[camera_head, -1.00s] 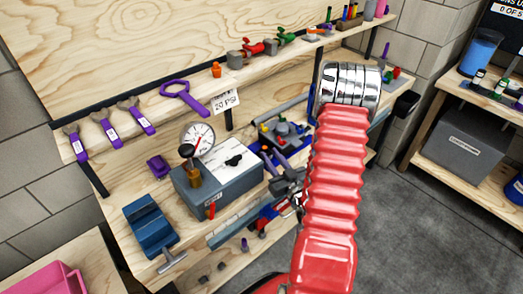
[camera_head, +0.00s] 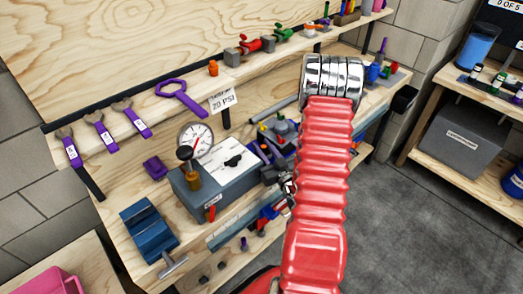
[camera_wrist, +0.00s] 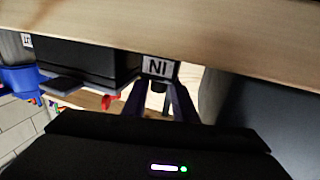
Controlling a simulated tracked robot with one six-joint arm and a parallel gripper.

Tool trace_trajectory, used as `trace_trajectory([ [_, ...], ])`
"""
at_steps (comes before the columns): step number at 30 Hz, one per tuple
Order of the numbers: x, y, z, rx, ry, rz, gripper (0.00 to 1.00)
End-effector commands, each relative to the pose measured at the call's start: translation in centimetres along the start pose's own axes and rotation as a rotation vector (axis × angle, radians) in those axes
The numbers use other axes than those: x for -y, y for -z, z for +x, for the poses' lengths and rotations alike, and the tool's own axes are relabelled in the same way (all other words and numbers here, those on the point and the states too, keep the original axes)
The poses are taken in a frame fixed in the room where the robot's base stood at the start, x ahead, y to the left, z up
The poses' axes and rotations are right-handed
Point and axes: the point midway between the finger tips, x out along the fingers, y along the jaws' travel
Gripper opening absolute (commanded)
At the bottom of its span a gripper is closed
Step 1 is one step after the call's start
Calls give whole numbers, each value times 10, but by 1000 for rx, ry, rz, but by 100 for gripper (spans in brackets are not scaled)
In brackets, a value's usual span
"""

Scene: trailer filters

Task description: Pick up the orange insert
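A small orange piece (camera_head: 213,68), which looks like the orange insert, stands on the upper wooden shelf, left of the red and green fittings. I cannot make out the insert in the wrist view. My gripper (camera_wrist: 158,98) shows in the wrist view as two dark fingers set apart, with no held object visible between them. A white label with black letters (camera_wrist: 157,69) on the wooden edge appears beyond the fingers. In the head view my red sleeved arm hides most of the gripper, which is low beside the bench and well away from the orange piece.
A grey test box (camera_head: 222,186) with a pressure gauge (camera_head: 195,140) and a blue vise (camera_head: 148,232) stand on the bench. Purple wrenches (camera_head: 102,131) lie at the shelf's left. In the wrist view a wooden edge (camera_wrist: 200,35) crosses close above the fingers. The floor (camera_head: 425,235) at right is clear.

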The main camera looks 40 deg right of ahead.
Motion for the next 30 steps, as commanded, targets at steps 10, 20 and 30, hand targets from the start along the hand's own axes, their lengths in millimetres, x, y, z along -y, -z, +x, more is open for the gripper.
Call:
trace_trajectory([
  [10, -2, 0, -1, 0, -5, 0, 25],
  [20, -3, 0, -2, 0, -6, -1, 9],
  [30, -4, 0, -2, 0, -7, -1, 0],
])
